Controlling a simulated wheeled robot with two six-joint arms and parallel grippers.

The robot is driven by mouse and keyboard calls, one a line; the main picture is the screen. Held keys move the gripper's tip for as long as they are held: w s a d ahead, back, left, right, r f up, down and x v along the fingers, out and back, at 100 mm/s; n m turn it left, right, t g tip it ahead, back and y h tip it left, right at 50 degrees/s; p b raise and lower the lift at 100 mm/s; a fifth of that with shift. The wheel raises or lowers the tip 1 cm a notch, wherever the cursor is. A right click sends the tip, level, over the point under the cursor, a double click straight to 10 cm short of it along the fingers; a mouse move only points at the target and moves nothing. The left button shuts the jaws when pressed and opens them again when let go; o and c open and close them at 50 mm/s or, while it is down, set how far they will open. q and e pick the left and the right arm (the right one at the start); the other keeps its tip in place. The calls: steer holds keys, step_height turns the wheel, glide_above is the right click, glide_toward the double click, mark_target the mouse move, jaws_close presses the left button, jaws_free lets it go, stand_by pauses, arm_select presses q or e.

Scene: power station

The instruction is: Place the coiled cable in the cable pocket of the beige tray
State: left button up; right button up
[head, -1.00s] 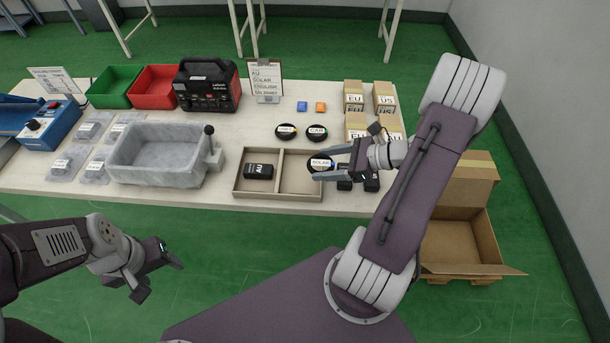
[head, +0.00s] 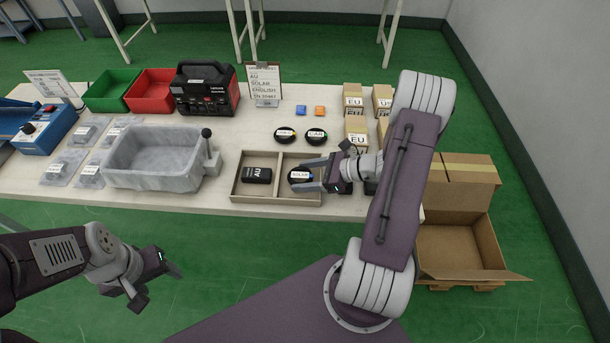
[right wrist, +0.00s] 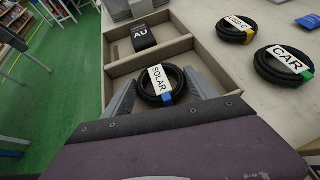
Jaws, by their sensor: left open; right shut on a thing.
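The coiled black cable with a white SOLAR label and blue tie (right wrist: 160,84) is between the fingers of my right gripper (right wrist: 160,98), which is shut on it. In the head view the SOLAR coil (head: 300,176) is over the right compartment of the beige tray (head: 235,196). I cannot tell whether it touches the tray floor. The left compartment holds a black AU adapter (head: 257,175). My right gripper (head: 306,177) reaches in from the right, hiding part of that compartment. My left gripper (head: 152,279) is open and empty, in front of the table.
Two other coils, one labelled CAR (head: 316,136) and one USB-C (head: 285,135), lie behind the tray. Cardboard boxes (head: 357,131) stand at the right. A clipboard (head: 264,82) stands behind.

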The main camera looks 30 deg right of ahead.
steer(key=shift+f, duration=0.25)
steer(key=o, duration=1.4)
steer(key=shift+r, duration=0.2)
